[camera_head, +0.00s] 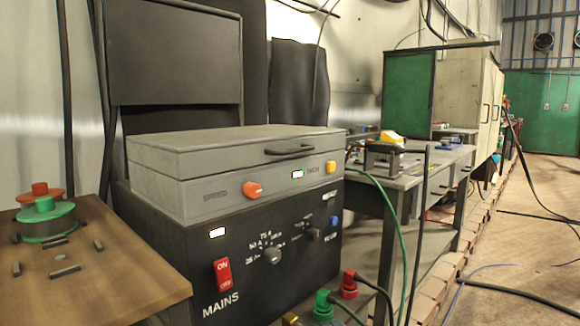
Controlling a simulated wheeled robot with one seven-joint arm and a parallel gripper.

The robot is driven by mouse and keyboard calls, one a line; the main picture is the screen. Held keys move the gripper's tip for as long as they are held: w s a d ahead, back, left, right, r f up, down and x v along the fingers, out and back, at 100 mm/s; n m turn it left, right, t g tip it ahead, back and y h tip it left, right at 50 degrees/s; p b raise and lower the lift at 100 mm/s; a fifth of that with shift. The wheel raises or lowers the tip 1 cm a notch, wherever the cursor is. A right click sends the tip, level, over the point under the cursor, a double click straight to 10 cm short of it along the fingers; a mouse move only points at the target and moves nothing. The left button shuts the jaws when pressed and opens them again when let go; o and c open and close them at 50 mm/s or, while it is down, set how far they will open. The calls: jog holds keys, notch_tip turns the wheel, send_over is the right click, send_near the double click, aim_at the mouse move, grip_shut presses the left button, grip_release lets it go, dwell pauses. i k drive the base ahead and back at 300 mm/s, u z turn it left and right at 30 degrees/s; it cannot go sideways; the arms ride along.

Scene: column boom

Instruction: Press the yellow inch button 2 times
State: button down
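A small lit white lamp (297,174) sits to the left of that label. An orange speed knob (253,190) is further left on the same face. Nothing covers the button. My gripper is not in view.
The grey box rests on a black power unit (262,272) with a red mains switch (222,274) and dials. A wooden table (120,262) with red and green spools stands at left. A workbench (420,168) stands behind at right. Cables hang and lie on the open floor (525,225).

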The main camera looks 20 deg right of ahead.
aim_at(331, 166)
jog(key=k, duration=0.65)
jog(key=z, duration=0.65)
jog(key=i, duration=1)
jog(key=u, duration=0.15)
